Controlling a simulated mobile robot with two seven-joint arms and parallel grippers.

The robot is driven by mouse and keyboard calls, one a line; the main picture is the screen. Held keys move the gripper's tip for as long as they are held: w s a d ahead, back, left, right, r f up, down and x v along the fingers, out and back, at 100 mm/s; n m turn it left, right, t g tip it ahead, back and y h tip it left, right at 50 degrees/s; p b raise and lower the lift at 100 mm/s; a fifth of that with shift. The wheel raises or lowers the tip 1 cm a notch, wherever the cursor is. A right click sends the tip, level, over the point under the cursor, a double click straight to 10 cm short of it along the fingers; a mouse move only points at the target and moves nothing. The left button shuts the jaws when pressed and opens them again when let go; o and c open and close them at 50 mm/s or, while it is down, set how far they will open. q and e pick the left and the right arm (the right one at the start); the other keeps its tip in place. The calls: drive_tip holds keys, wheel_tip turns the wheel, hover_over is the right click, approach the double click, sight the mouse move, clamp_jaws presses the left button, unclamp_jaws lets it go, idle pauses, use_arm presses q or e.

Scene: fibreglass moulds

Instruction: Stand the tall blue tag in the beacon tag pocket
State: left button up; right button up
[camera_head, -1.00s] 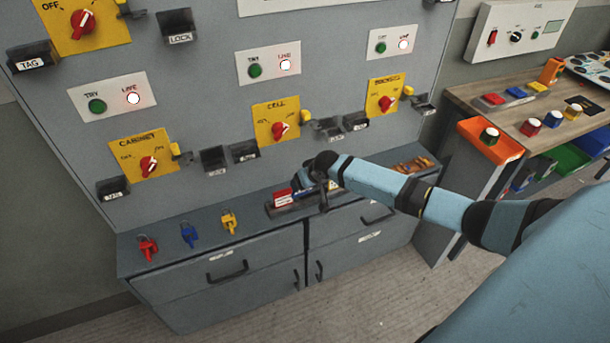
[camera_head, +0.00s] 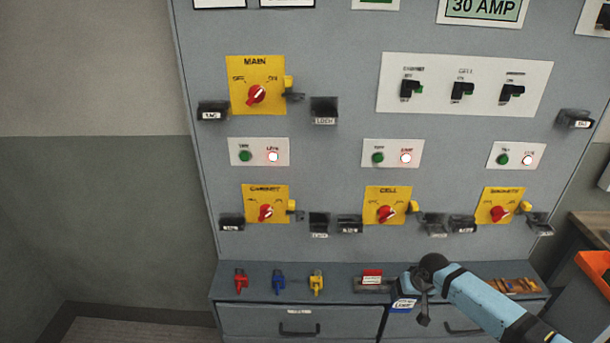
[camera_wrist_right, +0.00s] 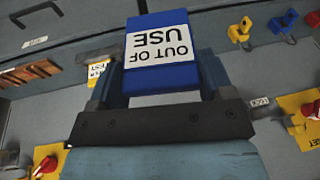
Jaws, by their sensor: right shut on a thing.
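My right gripper (camera_head: 417,292) is above the ledge at the front of the cabinet, shut on the blue tag (camera_head: 403,303). In the wrist view the blue tag (camera_wrist_right: 162,50), with its white "OUT OF USE" label, sits between the two fingers of the gripper (camera_wrist_right: 155,85). The yellow plate at right (camera_head: 500,205), with a red knob, appears to be the beacon one; its lettering is blurred. A dark pocket (camera_head: 462,223) is on its left and another (camera_head: 540,223) on its right; their labels are too small to read. The left gripper is out of view.
A red tag (camera_head: 372,275) stands in a holder on the ledge. Red (camera_head: 241,282), blue (camera_head: 278,283) and yellow (camera_head: 316,283) padlocks stand to its left. A tray (camera_head: 515,286) lies right of my gripper. Other pockets and switches stick out of the panel.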

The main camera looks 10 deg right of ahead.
drive_tip(key=a+r, duration=0.3)
drive_tip(key=shift+r, duration=0.15)
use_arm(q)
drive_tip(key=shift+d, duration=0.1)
use_arm(e)
drive_tip(key=s+a+r+n, duration=0.1)
drive_tip(key=s+a+r, duration=0.5)
drive_tip(key=r, duration=0.4)
drive_tip(key=s+a+r+n, duration=0.1)
drive_tip(key=s+a+r, duration=0.4)
drive_tip(key=r, duration=0.5)
drive_tip(key=shift+s+a+r, duration=0.2)
drive_tip(key=shift+s+a, duration=0.15)
drive_tip(key=shift+a, duration=0.35)
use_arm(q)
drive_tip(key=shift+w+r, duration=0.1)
use_arm(e)
drive_tip(key=shift+w, duration=0.1)
